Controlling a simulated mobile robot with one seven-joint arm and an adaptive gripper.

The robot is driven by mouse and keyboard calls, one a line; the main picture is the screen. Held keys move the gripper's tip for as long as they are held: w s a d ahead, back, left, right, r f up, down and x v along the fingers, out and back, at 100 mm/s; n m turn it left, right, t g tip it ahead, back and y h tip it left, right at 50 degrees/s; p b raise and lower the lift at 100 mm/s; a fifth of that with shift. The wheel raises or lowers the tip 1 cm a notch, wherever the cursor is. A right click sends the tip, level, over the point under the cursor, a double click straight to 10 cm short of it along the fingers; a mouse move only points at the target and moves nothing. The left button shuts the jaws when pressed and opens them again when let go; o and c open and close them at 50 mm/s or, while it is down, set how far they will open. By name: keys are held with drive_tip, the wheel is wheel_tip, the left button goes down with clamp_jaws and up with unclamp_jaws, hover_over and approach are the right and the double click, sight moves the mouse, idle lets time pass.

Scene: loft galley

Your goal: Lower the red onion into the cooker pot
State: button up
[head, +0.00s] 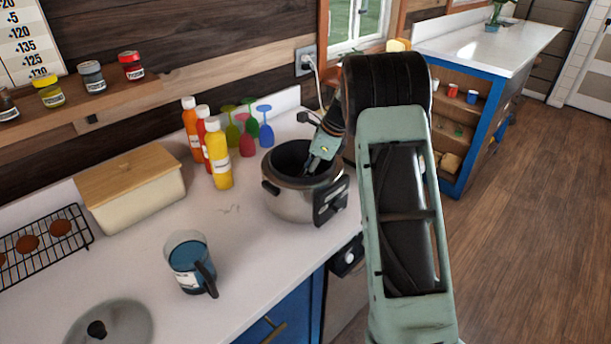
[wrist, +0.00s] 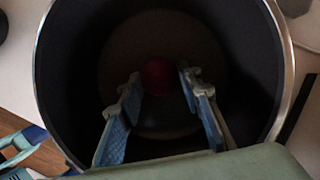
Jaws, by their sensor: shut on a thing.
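The cooker pot (head: 298,203) stands open on the white counter, a steel body with a dark inside and black handles. My gripper (head: 308,173) reaches down into its mouth; the fingertips are hidden by the pot wall in the head view. In the wrist view the pot's rim (wrist: 284,60) surrounds my gripper (wrist: 160,83). The red onion (wrist: 158,76) shows as a dark red round thing between the fingertips, inside the pot. My gripper is shut on it. The shade hides whether the onion touches the pot's floor.
A blue mug (head: 187,262), a bread box (head: 135,200), a rack (head: 70,235) and a glass lid (head: 120,325) lie to the left.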

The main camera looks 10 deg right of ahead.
drive_tip(key=o, duration=1.2)
